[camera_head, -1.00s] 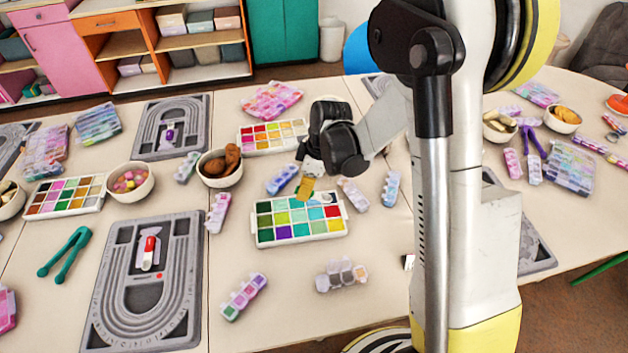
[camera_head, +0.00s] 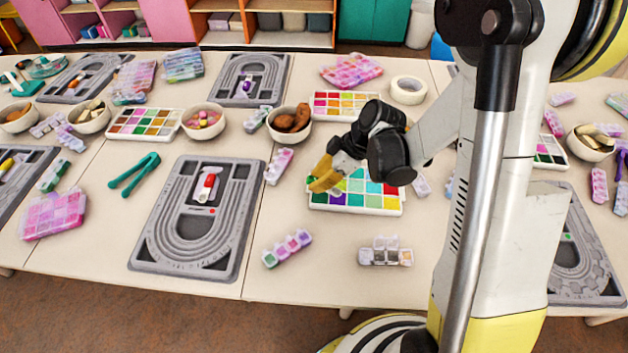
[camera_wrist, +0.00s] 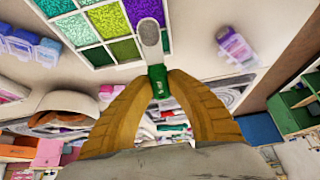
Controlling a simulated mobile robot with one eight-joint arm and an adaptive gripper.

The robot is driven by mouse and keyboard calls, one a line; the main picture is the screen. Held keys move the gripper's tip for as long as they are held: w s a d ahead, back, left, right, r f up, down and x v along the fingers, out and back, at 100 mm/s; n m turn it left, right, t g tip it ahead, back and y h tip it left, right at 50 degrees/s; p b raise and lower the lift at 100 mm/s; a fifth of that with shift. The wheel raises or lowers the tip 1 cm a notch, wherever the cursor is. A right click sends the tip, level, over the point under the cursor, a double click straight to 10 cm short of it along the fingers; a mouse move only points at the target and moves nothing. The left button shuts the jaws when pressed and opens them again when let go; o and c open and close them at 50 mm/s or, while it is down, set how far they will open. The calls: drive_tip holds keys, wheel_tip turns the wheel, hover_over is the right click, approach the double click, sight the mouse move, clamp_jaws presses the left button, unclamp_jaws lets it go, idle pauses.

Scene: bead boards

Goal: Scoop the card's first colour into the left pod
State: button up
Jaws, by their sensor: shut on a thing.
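My gripper (camera_head: 322,178) is over the left part of the white bead tray (camera_head: 355,207), tilted down to the left. In the wrist view its yellow-brown fingers (camera_wrist: 158,85) are shut on the green handle of a scoop (camera_wrist: 150,38). The scoop's pale oval bowl overlaps the tray's compartments (camera_wrist: 92,28); whether it holds beads I cannot tell. The tray has green, teal, purple and red compartments. Two small pod strips lie in front: a left one (camera_head: 287,248) with purple and green, and a right one (camera_head: 385,252), clear and greyish. I cannot make out a card.
A grey bead board (camera_head: 150,250) with a red-and-white piece lies left of the tray. A bowl (camera_head: 289,133) of brown pieces, a second colour tray (camera_head: 340,104) and a tape roll (camera_head: 408,90) stand behind. The table's front strip is mostly clear.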

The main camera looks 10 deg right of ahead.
sight(335, 192)
drive_tip(key=shift+d+f+b, duration=0.2)
drive_tip(key=shift+f+b, duration=0.1)
drive_tip(key=shift+f, duration=0.15)
drive_tip(key=shift+s+d+f+b, duration=0.1)
drive_tip(key=shift+d+f+b, duration=0.1)
drive_tip(key=shift+f+b, duration=0.85)
